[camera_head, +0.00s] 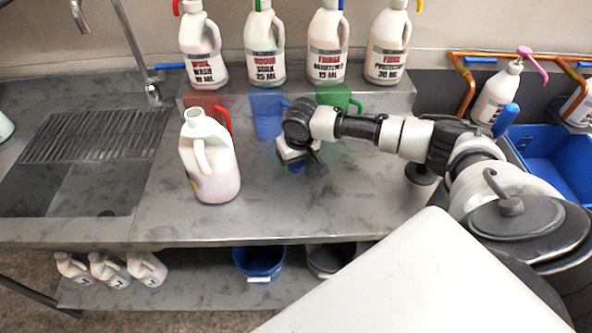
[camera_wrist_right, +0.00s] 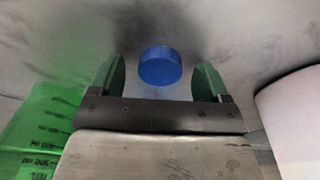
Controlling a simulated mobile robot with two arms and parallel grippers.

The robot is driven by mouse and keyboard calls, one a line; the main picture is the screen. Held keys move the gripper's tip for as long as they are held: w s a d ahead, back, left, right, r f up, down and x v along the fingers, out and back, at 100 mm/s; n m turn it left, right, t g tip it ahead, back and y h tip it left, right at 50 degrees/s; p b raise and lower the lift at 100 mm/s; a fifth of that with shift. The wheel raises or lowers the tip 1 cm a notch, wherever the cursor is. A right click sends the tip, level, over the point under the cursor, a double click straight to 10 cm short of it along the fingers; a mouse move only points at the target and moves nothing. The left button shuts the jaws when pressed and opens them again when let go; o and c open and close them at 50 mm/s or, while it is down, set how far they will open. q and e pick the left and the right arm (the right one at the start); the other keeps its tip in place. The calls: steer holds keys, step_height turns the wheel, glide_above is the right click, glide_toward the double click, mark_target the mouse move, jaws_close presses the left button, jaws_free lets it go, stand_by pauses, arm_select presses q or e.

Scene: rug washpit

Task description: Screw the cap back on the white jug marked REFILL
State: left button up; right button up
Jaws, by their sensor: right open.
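The white jug (camera_head: 208,165) stands upright on the steel counter, its neck open and uncapped; no REFILL mark is readable from here. A blue round cap (camera_wrist_right: 160,66) shows between and beyond the fingers of my right gripper (camera_wrist_right: 160,78) in the right wrist view. In the head view my right gripper (camera_head: 300,163) points down over the counter, right of the jug, and a bit of the blue cap (camera_head: 296,167) shows under it. The fingers are open with a gap on each side of the cap. My left gripper is not in view.
Red (camera_head: 208,105), blue (camera_head: 267,112) and green (camera_head: 338,98) measuring cups stand behind the gripper. Several labelled bottles (camera_head: 265,50) line the back ledge. A sink (camera_head: 70,185) is at left. A blue bin (camera_head: 555,150) is at right. The front counter is clear.

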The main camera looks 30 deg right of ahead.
stand_by(0.3)
steer(key=shift+c, duration=0.2)
steer(key=c, duration=0.9)
steer(key=shift+c, duration=0.2)
step_height(320, 180, up, 10)
steer(key=p, duration=1.2)
steer(key=shift+f, duration=0.1)
